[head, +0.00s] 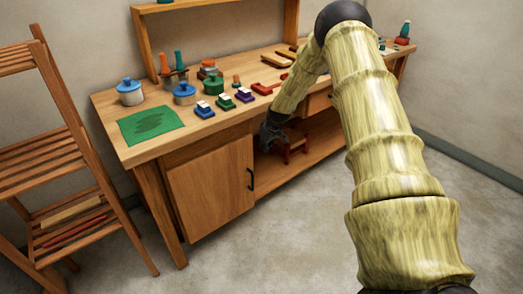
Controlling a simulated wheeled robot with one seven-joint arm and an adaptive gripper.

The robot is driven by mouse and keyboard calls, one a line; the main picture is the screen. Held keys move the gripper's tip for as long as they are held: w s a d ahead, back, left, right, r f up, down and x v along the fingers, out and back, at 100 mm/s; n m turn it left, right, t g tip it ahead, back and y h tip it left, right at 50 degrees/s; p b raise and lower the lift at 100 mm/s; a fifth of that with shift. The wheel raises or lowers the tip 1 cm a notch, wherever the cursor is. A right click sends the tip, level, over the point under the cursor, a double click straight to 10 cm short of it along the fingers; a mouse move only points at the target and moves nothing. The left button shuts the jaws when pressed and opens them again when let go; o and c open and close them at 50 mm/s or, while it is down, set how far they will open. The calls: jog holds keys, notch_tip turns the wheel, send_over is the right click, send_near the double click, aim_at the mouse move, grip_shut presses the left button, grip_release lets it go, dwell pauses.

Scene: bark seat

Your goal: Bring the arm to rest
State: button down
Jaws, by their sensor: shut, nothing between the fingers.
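My arm (375,110) rises from the lower right of the head view to a dark elbow at the top. It then bends down and left to my gripper (268,146). My gripper is small and dark in this view, shut and empty. It hangs in front of the open shelf space of the workbench, to the right of the cabinet door (212,182). A small dark red stool-like thing (295,148) shows right beside it. I cannot tell whether they touch.
The wooden bench (150,150) carries a green mat (150,123), a blue-white pot (130,92), several coloured blocks and a red tray (264,88). Grey floor (270,235) in front of the bench is clear.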

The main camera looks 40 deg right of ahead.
jog(key=shift+v, duration=2.25)
jog(key=shift+a, duration=0.15)
jog(key=s+a+f+g+p, duration=0.1)
jog(key=s+a+f, duration=0.8)
jog(key=s+a, duration=0.15)
jog(key=s+a+f+g+p, duration=0.1)
jog(key=s+a+f, duration=0.7)
jog(key=s+a, duration=0.8)
jog(key=s, duration=0.5)
jog(key=s+a+g+p, duration=0.1)
jog(key=s+a, duration=0.3)
jog(key=s, duration=0.6)
jog(key=s+a+m+g, duration=0.1)
jog(key=s+a, duration=0.4)
jog(key=s, duration=0.5)
jog(key=shift+a, duration=0.3)
jog(key=shift+f, duration=0.15)
